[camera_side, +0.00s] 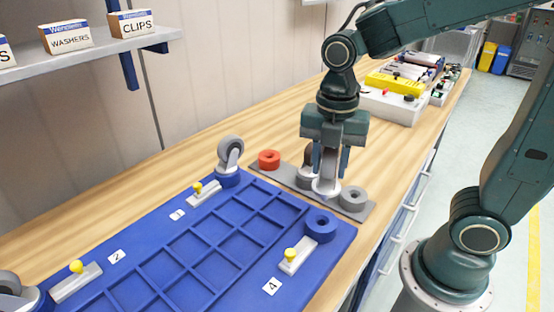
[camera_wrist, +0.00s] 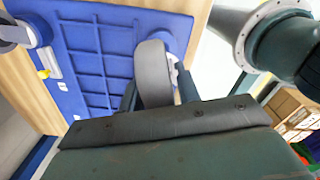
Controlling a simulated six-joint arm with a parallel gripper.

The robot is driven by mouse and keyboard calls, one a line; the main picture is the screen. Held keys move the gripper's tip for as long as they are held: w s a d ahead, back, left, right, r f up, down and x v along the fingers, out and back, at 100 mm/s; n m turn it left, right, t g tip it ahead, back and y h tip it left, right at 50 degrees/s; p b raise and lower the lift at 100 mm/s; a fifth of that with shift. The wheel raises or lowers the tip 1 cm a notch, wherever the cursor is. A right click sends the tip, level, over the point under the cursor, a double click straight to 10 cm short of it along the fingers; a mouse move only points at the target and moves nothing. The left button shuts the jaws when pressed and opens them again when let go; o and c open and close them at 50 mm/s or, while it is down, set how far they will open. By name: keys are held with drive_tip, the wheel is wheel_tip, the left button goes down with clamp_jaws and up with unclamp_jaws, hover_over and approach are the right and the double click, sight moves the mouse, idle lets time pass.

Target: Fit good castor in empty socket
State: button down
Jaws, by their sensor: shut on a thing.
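My gripper (camera_side: 329,172) is shut on a castor with a pale fork and flange (camera_side: 325,189), held upright over the grey rack (camera_side: 275,174). In the wrist view the castor's dark grey wheel (camera_wrist: 153,75) stands between my fingers (camera_wrist: 158,92). The blue base plate (camera_side: 150,240) has a bare blue ring socket (camera_side: 321,224) at its near right corner, by label 4. The wheel hides part of that corner in the wrist view. A grey shape (camera_side: 308,156) shows behind my fingers; I cannot tell whether it belongs to the held castor.
The rack carries a red ring (camera_side: 269,159) and a grey ring (camera_side: 353,197). Other castors stand at the base's far corner (camera_side: 230,155) and left corner (camera_side: 12,285). Yellow-knobbed latches (camera_side: 298,256) sit beside the corners. Tools and boxes (camera_side: 395,100) lie behind on the bench.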

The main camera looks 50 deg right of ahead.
sight(327, 182)
drive_tip(key=shift+f, duration=2.35)
drive_tip(key=shift+f, duration=1.95)
drive_tip(key=c, duration=0.9)
unclamp_jaws()
drive_tip(key=shift+r, duration=0.15)
wheel_tip(327, 182, up, 14)
drive_tip(key=shift+f, duration=0.2)
